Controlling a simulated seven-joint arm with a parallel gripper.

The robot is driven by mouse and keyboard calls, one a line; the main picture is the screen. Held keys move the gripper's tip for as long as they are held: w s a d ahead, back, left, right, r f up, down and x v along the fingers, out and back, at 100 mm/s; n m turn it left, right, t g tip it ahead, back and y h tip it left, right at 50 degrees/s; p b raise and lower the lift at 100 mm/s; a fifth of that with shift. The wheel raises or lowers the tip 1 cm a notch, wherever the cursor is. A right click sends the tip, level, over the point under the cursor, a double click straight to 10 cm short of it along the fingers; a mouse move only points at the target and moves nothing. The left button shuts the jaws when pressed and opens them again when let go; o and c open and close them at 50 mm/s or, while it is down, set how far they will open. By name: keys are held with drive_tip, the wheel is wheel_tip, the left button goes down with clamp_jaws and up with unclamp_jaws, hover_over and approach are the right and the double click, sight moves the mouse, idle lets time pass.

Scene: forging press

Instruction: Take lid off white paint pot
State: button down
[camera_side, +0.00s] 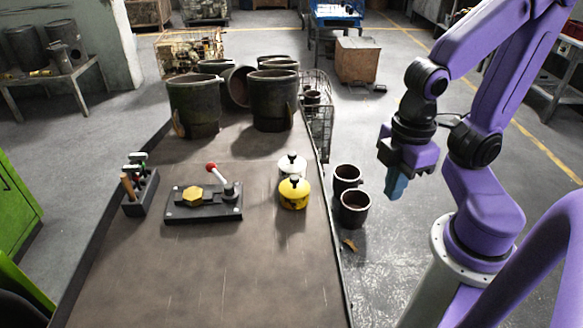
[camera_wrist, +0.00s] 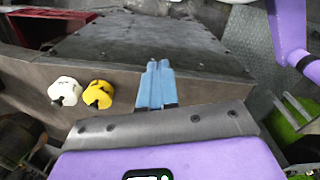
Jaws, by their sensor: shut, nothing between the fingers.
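The white paint pot (camera_side: 291,166) stands on the table near its right edge, with a white lid and a black knob on top. The yellow paint pot (camera_side: 294,194) stands just in front of it and hides its lower part. In the wrist view the white pot (camera_wrist: 65,89) is at the left, with the yellow pot (camera_wrist: 98,94) beside it on the right. My gripper (camera_side: 396,188) is right of the table in the side view, well apart from both pots. Its blue fingers (camera_wrist: 155,66) are together and empty in the wrist view.
A dark fixture (camera_side: 204,202) with a yellow hex part and red-knobbed lever lies left of the pots. A tool holder (camera_side: 140,190) is further left. Large dark pots (camera_side: 194,105) fill the back. The table's front (camera_side: 205,275) is clear.

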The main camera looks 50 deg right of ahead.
unclamp_jaws()
wheel_tip(320, 180, up, 8)
drive_tip(key=n, duration=0.5)
hover_over(292, 154)
wheel_tip(292, 154, down, 17)
drive_tip(key=shift+f, duration=0.2)
